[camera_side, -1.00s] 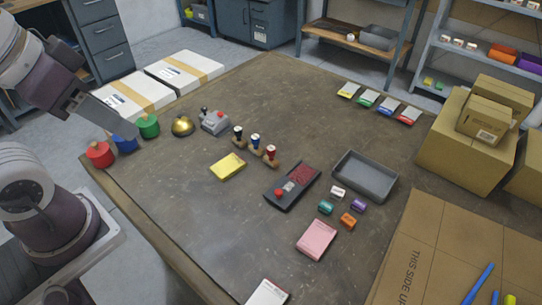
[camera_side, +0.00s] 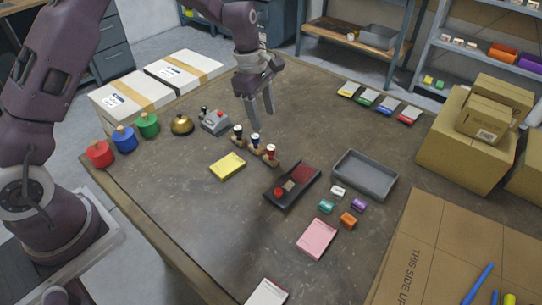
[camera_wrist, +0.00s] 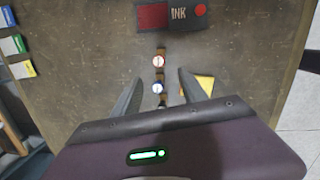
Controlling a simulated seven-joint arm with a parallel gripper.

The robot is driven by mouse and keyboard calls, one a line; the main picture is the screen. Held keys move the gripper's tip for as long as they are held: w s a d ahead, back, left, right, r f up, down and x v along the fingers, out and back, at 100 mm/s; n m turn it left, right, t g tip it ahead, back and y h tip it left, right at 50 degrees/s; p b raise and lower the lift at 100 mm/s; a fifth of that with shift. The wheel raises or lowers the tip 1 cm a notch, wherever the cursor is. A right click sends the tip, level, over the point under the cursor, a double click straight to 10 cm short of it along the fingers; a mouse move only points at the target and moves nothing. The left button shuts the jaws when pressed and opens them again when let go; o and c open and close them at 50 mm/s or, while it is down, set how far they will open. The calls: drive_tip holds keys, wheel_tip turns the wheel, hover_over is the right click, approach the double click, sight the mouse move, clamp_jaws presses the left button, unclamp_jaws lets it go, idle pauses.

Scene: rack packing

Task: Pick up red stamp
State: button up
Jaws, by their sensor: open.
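The red stamp (camera_side: 271,149) stands upright at the right end of a row of stamps on a wooden holder; its round top also shows in the wrist view (camera_wrist: 158,61). The blue stamp (camera_side: 255,138) is in the middle of the row and shows in the wrist view (camera_wrist: 157,88). The black-topped stamp (camera_side: 238,130) is at the left end; in the wrist view my gripper hides it. My gripper (camera_side: 261,119) points down above the row, open and empty. In the wrist view its fingers (camera_wrist: 160,80) straddle the line of the row, apart from the stamps.
An ink pad (camera_side: 308,173) lies right of the row, with a grey tray (camera_side: 365,177) beyond. A yellow pad (camera_side: 228,166) lies in front. A grey device (camera_side: 214,121) and a brass bell (camera_side: 182,125) stand to the left. Bare table lies behind the row.

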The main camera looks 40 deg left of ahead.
sight(270, 147)
drive_tip(key=f+n, duration=0.1)
drive_tip(key=f, duration=0.1)
drive_tip(key=w+f+n, duration=0.1)
drive_tip(key=f, duration=0.5)
drive_tip(key=shift+w+a+n+g, duration=0.15)
drive_tip(key=shift+w+n+g, duration=0.15)
drive_tip(key=shift+w+n, duration=0.1)
drive_tip(key=f, duration=0.2)
drive_tip(key=d+f, duration=0.1)
drive_tip(key=f, duration=0.3)
drive_tip(key=shift+d, duration=0.4)
drive_tip(key=shift+s, duration=0.1)
clamp_jaws()
